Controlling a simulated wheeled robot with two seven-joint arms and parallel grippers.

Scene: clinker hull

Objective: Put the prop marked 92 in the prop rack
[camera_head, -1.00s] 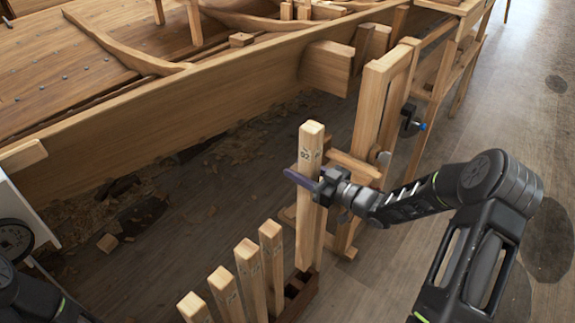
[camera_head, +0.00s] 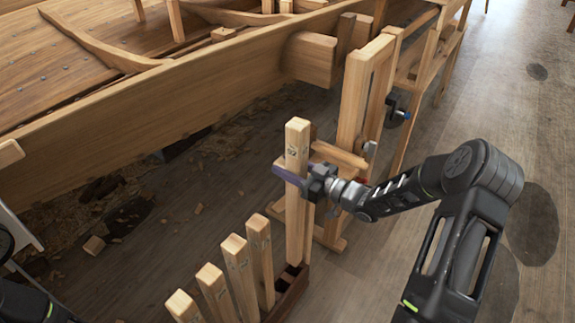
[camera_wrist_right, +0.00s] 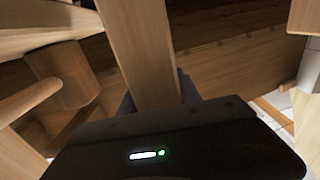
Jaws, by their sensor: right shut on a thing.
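A tall square wooden prop (camera_head: 297,145) stands nearly upright, with a small dark mark near its top that I cannot read surely. My right gripper (camera_head: 293,176) is shut around its upper part. In the right wrist view the prop (camera_wrist_right: 140,50) rises between the fingers. The dark brown prop rack (camera_head: 290,297) is at the bottom centre. The held prop's lower end is at the rack's far end; I cannot tell whether it is inside a slot or just above. Several shorter props (camera_head: 238,262) stand in a row along the rack. My left gripper is not in view.
The planked hull (camera_head: 150,120) fills the upper left. Shavings and offcuts (camera_head: 95,244) lie on the floor. The floor at right is mostly clear.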

